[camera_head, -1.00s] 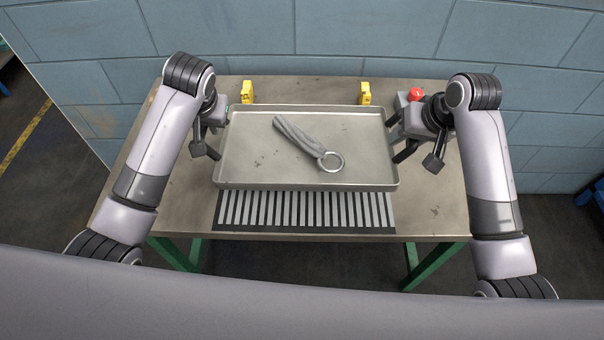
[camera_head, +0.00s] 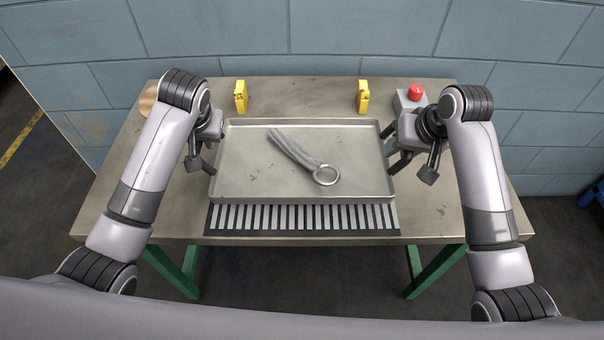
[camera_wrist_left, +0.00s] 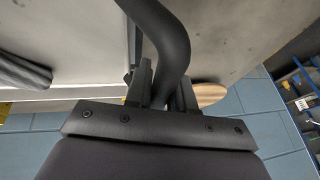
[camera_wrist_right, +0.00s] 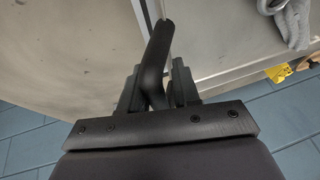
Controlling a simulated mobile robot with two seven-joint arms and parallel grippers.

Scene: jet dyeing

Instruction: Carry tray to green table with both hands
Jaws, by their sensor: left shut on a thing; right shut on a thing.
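The grey metal tray (camera_head: 230,165) is level above or on the middle of the table in the head view. I cannot tell if its underside touches the top. A grey braided sling with a metal ring (camera_head: 300,158) lies in it. The table (camera_head: 130,195) has a worn tan top and green legs. My left gripper (camera_head: 207,150) is at the tray's left end and shut on a dark curved handle (camera_wrist_left: 168,45), seen in the left wrist view. My right gripper (camera_head: 398,150) is at the right end, shut on the other dark handle (camera_wrist_right: 157,50).
A striped black and grey mat (camera_head: 300,219) shows in front of the tray. Two yellow blocks (camera_head: 240,97) (camera_head: 363,97) stand behind it. A red button on a grey box (camera_head: 415,93) is at the back right. A blue block wall (camera_head: 350,30) closes off the back.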

